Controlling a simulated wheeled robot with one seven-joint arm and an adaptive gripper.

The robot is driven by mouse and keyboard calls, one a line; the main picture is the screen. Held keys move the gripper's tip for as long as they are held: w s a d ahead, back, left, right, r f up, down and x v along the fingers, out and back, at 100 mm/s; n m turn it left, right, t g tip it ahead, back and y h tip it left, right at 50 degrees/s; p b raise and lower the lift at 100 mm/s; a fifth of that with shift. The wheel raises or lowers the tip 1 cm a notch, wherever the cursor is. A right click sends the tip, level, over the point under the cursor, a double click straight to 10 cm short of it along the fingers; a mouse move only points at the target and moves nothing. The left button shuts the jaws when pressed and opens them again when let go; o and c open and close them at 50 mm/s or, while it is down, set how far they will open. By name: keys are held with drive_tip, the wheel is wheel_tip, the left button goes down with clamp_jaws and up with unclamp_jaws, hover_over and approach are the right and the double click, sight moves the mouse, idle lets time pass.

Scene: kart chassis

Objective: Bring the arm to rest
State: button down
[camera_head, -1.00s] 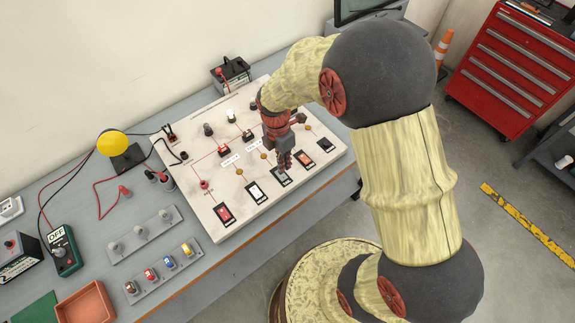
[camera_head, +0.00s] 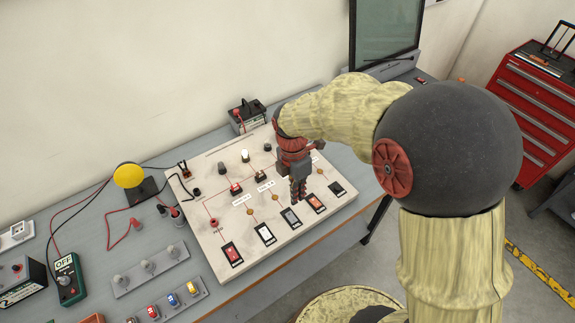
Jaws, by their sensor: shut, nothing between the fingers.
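My gripper (camera_head: 298,190) is at the end of my arm, above the right half of a white circuit board (camera_head: 213,262). Its fingers point down and are together, with nothing between them. The fingertips appear just above the row of black-framed switches, near the grey one (camera_head: 290,218); I cannot tell whether they touch the board. My arm reaches in from the right side of the picture and hides part of the bench's far right.
A battery box (camera_head: 246,115) stands behind the board. A yellow disc on a stand (camera_head: 129,176), red and black leads, a green meter (camera_head: 67,279) and component strips (camera_head: 150,266) lie to the left. A monitor (camera_head: 385,35) stands at the back. A red tool cabinet (camera_head: 530,105) is at right.

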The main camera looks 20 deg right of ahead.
drive_tip(key=s+d+r+m+t+b, duration=0.2)
drive_tip(key=s+r+m+t+b, duration=0.4)
drive_tip(key=s+r+m, duration=0.8)
drive_tip(key=m+t, duration=0.1)
drive_tip(key=m, duration=0.6)
drive_tip(key=shift+s+r+m, duration=0.15)
drive_tip(key=shift+s+m, duration=0.15)
idle(2.9)
